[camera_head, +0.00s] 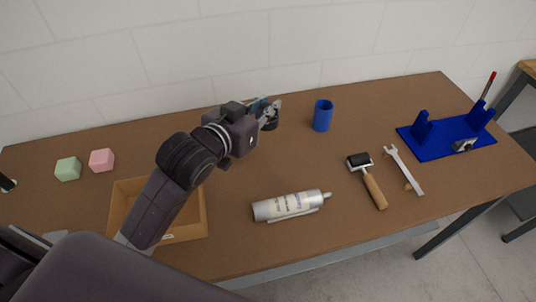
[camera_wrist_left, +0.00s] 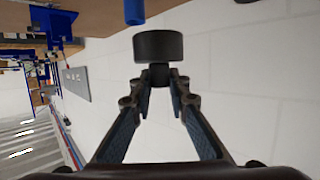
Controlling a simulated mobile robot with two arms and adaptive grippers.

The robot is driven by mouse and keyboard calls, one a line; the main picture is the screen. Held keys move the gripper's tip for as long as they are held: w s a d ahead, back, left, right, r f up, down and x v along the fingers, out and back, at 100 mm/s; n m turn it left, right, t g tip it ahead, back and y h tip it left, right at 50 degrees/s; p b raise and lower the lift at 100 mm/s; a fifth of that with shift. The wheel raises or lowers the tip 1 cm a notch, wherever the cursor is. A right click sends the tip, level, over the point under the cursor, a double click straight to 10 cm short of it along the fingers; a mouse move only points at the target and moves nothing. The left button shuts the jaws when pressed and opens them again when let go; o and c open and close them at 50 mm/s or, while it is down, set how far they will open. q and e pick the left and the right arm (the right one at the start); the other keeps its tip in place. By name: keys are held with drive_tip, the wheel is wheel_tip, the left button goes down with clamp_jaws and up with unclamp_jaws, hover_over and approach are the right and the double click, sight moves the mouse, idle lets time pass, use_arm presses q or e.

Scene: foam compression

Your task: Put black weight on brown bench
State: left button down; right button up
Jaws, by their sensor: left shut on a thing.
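My left gripper (camera_head: 268,108) is above the back middle of the brown bench (camera_head: 240,262), left of the blue cup. In the left wrist view, my left gripper (camera_wrist_left: 160,80) is shut on the narrow neck of the black weight (camera_wrist_left: 158,45), a short dark cylinder. In the head view the black weight (camera_head: 271,122) shows only as a small dark shape at the fingertips, partly hidden by them. I cannot tell from the pictures how high it is above the bench. My right gripper is not in view.
A blue cup (camera_head: 322,116) stands right of the gripper. A silver tube (camera_head: 290,205), a roller (camera_head: 373,187), a wrench (camera_head: 403,169) and a blue stand (camera_head: 440,145) lie on the bench. Green (camera_head: 68,169) and pink (camera_head: 102,160) cubes and a wooden tray (camera_head: 203,212) are left.

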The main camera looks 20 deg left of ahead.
use_arm(q)
drive_tip(key=shift+s+f, duration=0.15)
drive_tip(key=shift+f, duration=8.95)
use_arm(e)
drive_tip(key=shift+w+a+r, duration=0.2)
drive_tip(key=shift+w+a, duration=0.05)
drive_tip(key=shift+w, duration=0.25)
use_arm(q)
drive_tip(key=shift+f, duration=0.1)
drive_tip(key=c, duration=1.9)
unclamp_jaws()
drive_tip(key=shift+s+f, duration=0.1)
drive_tip(key=shift+f, duration=0.05)
drive_tip(key=shift+o, duration=0.3)
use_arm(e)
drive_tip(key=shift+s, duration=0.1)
